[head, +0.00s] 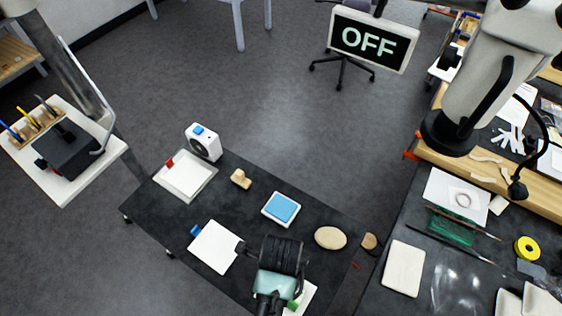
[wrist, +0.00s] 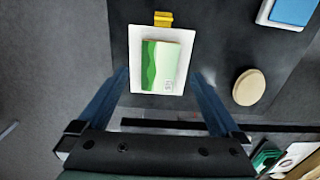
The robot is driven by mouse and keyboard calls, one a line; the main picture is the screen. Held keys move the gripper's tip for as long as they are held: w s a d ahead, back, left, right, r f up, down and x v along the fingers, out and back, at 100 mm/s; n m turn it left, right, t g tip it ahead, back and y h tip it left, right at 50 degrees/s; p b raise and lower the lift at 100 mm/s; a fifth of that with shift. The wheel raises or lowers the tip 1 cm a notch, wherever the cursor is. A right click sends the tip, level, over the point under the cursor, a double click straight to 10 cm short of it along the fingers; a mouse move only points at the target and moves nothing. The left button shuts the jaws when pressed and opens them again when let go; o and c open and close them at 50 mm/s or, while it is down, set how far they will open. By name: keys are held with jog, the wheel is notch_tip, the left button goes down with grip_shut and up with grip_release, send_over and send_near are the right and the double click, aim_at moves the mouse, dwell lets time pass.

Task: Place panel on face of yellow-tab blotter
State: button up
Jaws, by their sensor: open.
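In the wrist view, the white blotter (wrist: 135,45) has a yellow tab (wrist: 163,18) at its far edge. A panel (wrist: 165,65) with a green wavy band and a pale cream side lies on its white face, inside the blotter's edges. My gripper (wrist: 160,80) is open above them, a finger on each side, and I see no contact with the panel. In the head view, my gripper (head: 280,258) hides most of this blotter (head: 306,295); a bit of green (head: 292,304) shows beside the gripper.
A blue-tab blotter (head: 213,250) and a red-tab blotter (head: 186,178) lie bare on the dark table. A white-framed blue pad (head: 281,208), an oval tan pad (head: 330,238), a wooden block (head: 240,179) and a white device (head: 203,142) stand around. The screen (head: 372,40) reads OFF.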

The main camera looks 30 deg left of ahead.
notch_tip(320, 180, up, 7)
jog(key=shift+f, duration=0.2)
jog(key=w+d+r+n+t+y, duration=0.1)
jog(key=w+r+n+t, duration=0.4)
jog(key=w+r, duration=0.7)
jog(key=w+d+r+n+t+y, duration=0.1)
jog(key=w+r+n+t, duration=0.2)
jog(key=w+r+t, duration=0.65)
jog(key=d+r+n+t, duration=0.2)
jog(key=r+n+t, duration=0.1)
jog(key=r, duration=1.2)
jog(key=d+r+n+t, duration=0.2)
jog(key=r+n+t, duration=0.1)
jog(key=r, duration=1.1)
jog(key=s+d+r+n+t+h, duration=0.1)
jog(key=s+d+r+n+t, duration=0.1)
jog(key=s+r, duration=0.3)
jog(key=s+d+r+n+t+h, duration=0.1)
jog(key=s+r+t, duration=0.4)
jog(key=r, duration=0.6)
jog(key=shift+s+d+n, duration=0.35)
jog(key=shift+n, duration=0.35)
